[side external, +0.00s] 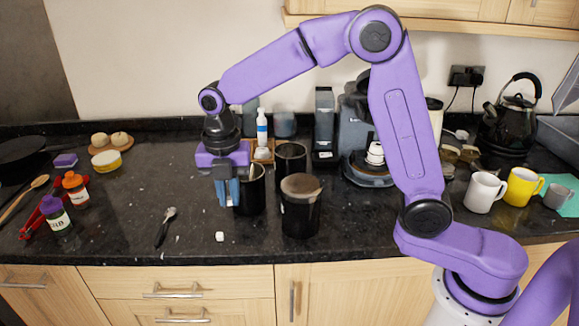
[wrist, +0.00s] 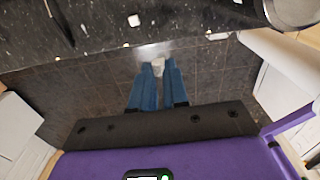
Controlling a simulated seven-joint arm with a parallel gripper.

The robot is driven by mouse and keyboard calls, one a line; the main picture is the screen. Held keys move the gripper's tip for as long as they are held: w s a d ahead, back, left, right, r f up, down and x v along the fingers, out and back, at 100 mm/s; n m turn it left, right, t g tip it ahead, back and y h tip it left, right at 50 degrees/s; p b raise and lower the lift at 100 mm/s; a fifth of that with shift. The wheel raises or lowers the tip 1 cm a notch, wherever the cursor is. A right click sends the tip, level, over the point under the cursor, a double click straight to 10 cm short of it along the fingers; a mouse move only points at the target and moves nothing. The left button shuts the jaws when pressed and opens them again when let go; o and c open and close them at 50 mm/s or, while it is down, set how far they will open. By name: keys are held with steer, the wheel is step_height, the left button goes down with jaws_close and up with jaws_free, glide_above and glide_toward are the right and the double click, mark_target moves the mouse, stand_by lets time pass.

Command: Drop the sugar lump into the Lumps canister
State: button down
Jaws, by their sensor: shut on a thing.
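My gripper (side external: 228,203) has its blue fingers pointing down, just left of the dark canisters in the side view. In the wrist view its fingertips (wrist: 158,70) are shut on a small white sugar lump (wrist: 158,66). Another white lump (side external: 220,236) lies on the counter, seen also in the wrist view (wrist: 134,20). Three dark canisters stand together: one beside my gripper (side external: 251,195), one at the front (side external: 300,215) and one behind (side external: 291,160). No label is readable, so I cannot tell which is Lumps.
A black-handled spoon (side external: 165,228) lies on the counter left of the loose lump. Capped bottles (side external: 57,217) stand at the left. A coffee machine (side external: 358,140) is behind and mugs (side external: 484,192) stand at the right. The front counter left of the canisters is mostly clear.

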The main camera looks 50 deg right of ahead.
steer(key=w+d+r, duration=0.1)
steer(key=w+d, duration=0.2)
steer(key=d, duration=0.7)
steer(key=w+d+r, duration=0.1)
steer(key=w+d, duration=0.1)
steer(key=d, duration=0.8)
steer(key=w+d+r, duration=0.2)
steer(key=w+d, duration=0.1)
steer(key=d, duration=0.6)
steer(key=shift+d+f, duration=0.2)
steer(key=shift+f, duration=2.7)
steer(key=c, duration=1.1)
jaws_free()
steer(key=shift+o, duration=0.2)
steer(key=shift+w, duration=0.1)
